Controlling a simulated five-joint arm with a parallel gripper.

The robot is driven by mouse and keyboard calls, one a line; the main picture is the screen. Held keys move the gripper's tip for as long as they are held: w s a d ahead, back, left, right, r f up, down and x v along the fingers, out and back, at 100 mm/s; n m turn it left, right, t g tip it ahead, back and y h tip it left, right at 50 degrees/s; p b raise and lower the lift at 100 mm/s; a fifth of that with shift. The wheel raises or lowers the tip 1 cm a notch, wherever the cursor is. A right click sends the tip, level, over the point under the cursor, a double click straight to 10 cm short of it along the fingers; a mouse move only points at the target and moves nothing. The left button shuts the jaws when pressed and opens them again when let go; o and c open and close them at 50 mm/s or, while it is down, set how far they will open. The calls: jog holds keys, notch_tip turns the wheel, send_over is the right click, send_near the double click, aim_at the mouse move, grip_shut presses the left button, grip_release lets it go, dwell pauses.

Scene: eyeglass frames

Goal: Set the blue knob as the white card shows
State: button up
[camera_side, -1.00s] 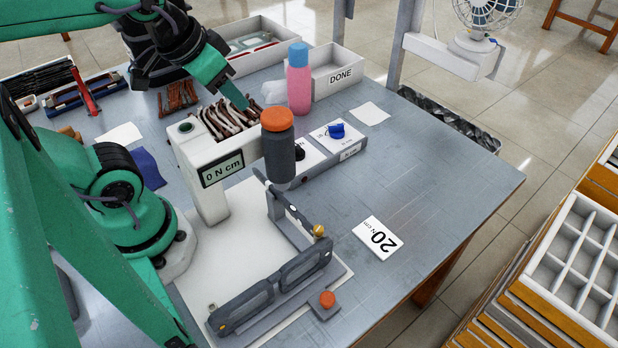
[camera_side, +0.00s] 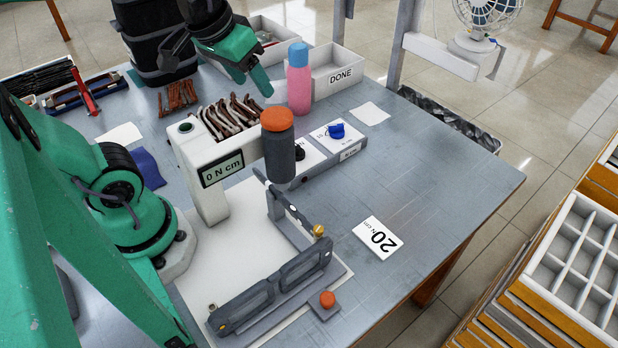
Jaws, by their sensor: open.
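The blue knob (camera_side: 336,130) sits on a white dial plate at the right end of a low grey block beyond the screwdriver. Its pointer setting is too small to read. The white card (camera_side: 378,240) lies flat on the table at the right and reads "20 N cm", upside down in this view. My gripper (camera_side: 253,81) is open and empty, high at the back, left of the blue knob and apart from it. One green finger shows clearly; the other is partly hidden. A black knob (camera_side: 299,153) sits left of the blue one, partly hidden by the screwdriver.
A grey screwdriver with orange cap (camera_side: 278,148) stands upright before the knobs. A pink bottle (camera_side: 299,85) stands behind them, beside the DONE tray (camera_side: 345,76). A display (camera_side: 222,169) reads "0 N cm".

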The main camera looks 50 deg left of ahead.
jog(key=w+f+n+g, duration=0.3)
jog(key=w+n, duration=0.2)
jog(key=w, duration=0.7)
jog(key=n+g, duration=0.2)
jog(key=n, duration=0.3)
send_near(336, 125)
jog(key=shift+s, duration=0.4)
jog(key=shift+w+f, duration=0.35)
jog(key=shift+f, duration=0.05)
jog(key=shift+f, duration=0.1)
jog(key=shift+f, duration=3.8)
jog(key=shift+c, duration=0.3)
jog(key=c, duration=0.9)
